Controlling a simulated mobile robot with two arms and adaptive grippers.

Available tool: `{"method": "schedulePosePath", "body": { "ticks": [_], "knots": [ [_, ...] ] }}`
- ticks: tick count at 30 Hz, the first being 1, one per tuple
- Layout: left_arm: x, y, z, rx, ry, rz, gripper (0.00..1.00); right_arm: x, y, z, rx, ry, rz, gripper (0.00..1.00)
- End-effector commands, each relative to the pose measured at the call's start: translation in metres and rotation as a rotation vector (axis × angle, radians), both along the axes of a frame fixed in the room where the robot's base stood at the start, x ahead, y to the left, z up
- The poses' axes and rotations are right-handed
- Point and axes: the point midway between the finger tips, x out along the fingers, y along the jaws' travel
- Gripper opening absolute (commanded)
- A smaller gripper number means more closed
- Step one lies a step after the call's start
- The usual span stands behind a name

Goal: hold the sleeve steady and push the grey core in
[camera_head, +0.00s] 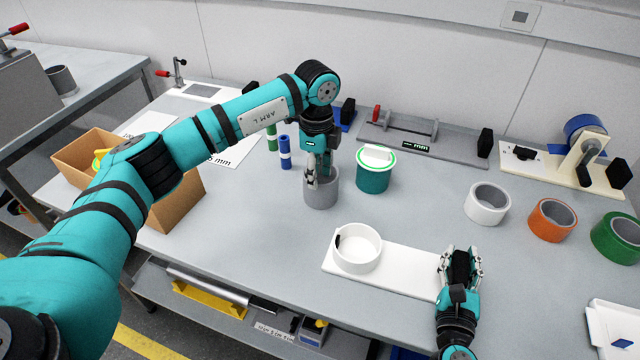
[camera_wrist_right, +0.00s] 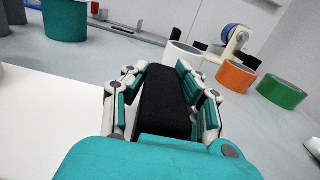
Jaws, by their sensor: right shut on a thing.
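The grey core (camera_head: 321,194) is a hollow grey cylinder standing upright on the table, left of centre. My left gripper (camera_head: 318,176) points down at its rim, with fingers at the opening; whether they grip the wall cannot be told. The white sleeve (camera_head: 358,250) is a short open ring with a dark mark on its left wall, on a white board (camera_head: 400,277). It stands apart from the core, nearer the front. My right gripper (camera_head: 461,270) is shut on a black block (camera_wrist_right: 165,100) at the board's right end; the block also shows in the head view (camera_head: 460,265).
A teal cylinder with a white lid (camera_head: 374,177) stands just right of the core. White (camera_head: 487,205), orange (camera_head: 552,221) and green (camera_head: 618,238) rings stand at right. A cardboard box (camera_head: 175,208) and blue and green posts (camera_head: 285,152) are at left. Table between core and sleeve is clear.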

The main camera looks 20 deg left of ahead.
Motion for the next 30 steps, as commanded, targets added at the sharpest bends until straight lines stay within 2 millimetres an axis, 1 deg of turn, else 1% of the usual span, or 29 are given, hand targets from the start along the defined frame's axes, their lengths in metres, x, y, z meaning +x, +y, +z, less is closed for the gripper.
{"method": "schedulePosePath", "body": {
  "ticks": [1,3,11,15,19,22,28,29,30],
  "knots": [
    [-0.001,0.000,-0.011,0.001,0.003,0.000,0.37,-0.002,0.000,-0.006,-0.001,0.012,0.001,0.00],
    [-0.001,0.000,-0.021,-0.001,0.002,0.000,0.37,-0.002,0.000,-0.006,-0.001,0.012,0.001,0.00],
    [-0.001,0.002,-0.042,0.001,0.001,-0.001,0.37,-0.002,0.000,-0.006,-0.001,0.012,0.001,0.00],
    [-0.003,0.005,-0.063,0.000,0.003,-0.001,0.37,-0.002,0.000,-0.006,-0.001,0.011,0.001,0.00],
    [-0.002,0.005,-0.079,-0.001,0.001,0.000,0.37,-0.001,0.000,-0.006,-0.001,0.011,0.001,0.00],
    [-0.002,0.005,-0.085,0.000,-0.001,-0.001,0.37,-0.001,0.000,-0.006,-0.001,0.011,0.001,0.00],
    [-0.002,0.005,-0.085,0.000,-0.001,-0.002,0.37,-0.001,0.000,-0.006,-0.001,0.011,0.001,0.00],
    [-0.002,0.005,-0.085,0.000,-0.001,-0.002,0.36,-0.001,0.000,-0.006,-0.001,0.011,0.001,0.00],
    [-0.002,0.005,-0.085,-0.001,-0.001,-0.002,0.31,-0.001,0.000,-0.006,-0.001,0.011,0.001,0.00]
  ]
}}
